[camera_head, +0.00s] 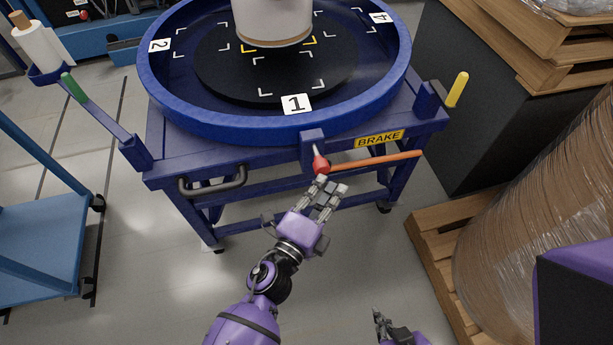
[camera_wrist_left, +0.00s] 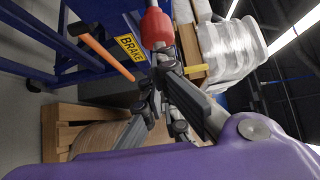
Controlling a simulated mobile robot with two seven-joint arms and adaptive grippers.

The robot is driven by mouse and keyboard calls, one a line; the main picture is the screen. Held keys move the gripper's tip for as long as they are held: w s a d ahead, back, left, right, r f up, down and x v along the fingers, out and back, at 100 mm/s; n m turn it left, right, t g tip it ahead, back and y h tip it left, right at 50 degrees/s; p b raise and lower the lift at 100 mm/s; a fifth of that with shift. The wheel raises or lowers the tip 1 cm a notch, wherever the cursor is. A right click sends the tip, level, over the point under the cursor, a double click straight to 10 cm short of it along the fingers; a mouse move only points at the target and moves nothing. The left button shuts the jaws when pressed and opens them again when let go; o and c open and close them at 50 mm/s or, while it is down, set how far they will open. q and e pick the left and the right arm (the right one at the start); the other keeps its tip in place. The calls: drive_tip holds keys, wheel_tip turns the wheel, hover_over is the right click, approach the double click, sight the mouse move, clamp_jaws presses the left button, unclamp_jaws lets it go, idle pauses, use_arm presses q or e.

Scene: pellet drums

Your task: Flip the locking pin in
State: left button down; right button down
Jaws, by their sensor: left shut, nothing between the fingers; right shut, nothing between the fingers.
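The locking pin has a red knob (camera_head: 320,164) on a short pale shaft. It sticks out from a blue block at the front of the round blue turntable (camera_head: 230,127). In the left wrist view the red knob (camera_wrist_left: 156,28) is at the top, just beyond the fingertips. My left gripper (camera_head: 331,186) is shut and empty, just below and in front of the knob. I cannot tell whether it touches the knob. My right gripper (camera_head: 384,326) is shut and empty at the bottom edge, partly cut off, far from the pin.
An orange brake lever (camera_head: 385,159) reaches right from beside the knob, under the yellow BRAKE label (camera_head: 379,139). A black handle (camera_head: 212,184) is on the frame's left. A wrapped drum (camera_head: 540,210) on a wooden pallet (camera_head: 433,235) stands right. Open floor lies lower left.

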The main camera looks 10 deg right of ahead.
sight(327, 172)
drive_tip(key=shift+s, duration=0.15)
use_arm(q)
drive_tip(key=w, duration=0.3)
drive_tip(key=shift+w, duration=0.35)
drive_tip(key=shift+a, duration=0.1)
drive_tip(key=shift+s, duration=0.1)
use_arm(e)
drive_tip(key=shift+s+d, duration=0.1)
